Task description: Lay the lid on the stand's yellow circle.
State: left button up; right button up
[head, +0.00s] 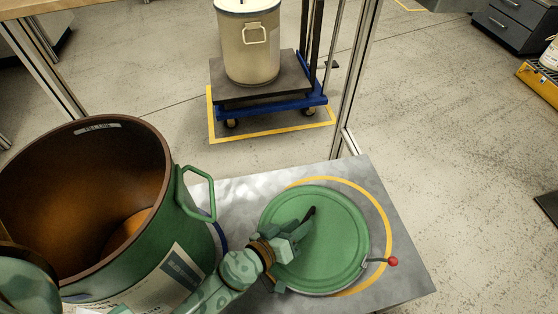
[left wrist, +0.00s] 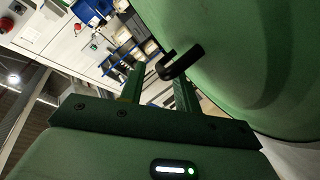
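The green round lid (head: 335,240) lies flat over the grey stand (head: 405,285), inside the yellow circle (head: 388,222) and toward its left side. The circle's yellow line shows beyond the lid at the top and right. I cannot tell whether the lid fully rests on the stand. My left gripper (head: 299,226) is over the lid's left part, by its dark handle (head: 310,213). In the left wrist view, the two fingers (left wrist: 158,88) stand apart, with the black handle (left wrist: 181,62) just beyond their tips and the lid (left wrist: 245,60) at right. My right gripper is out of view.
A large open green drum (head: 85,215) with a side handle stands left of the stand. A red-knobbed lever (head: 391,261) sticks out by the lid's right edge. A metal post (head: 355,85) rises behind. A cream drum (head: 250,45) stands on a blue cart (head: 270,107) farther back.

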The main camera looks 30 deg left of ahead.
pick_arm(q)
jog(key=v, duration=0.9)
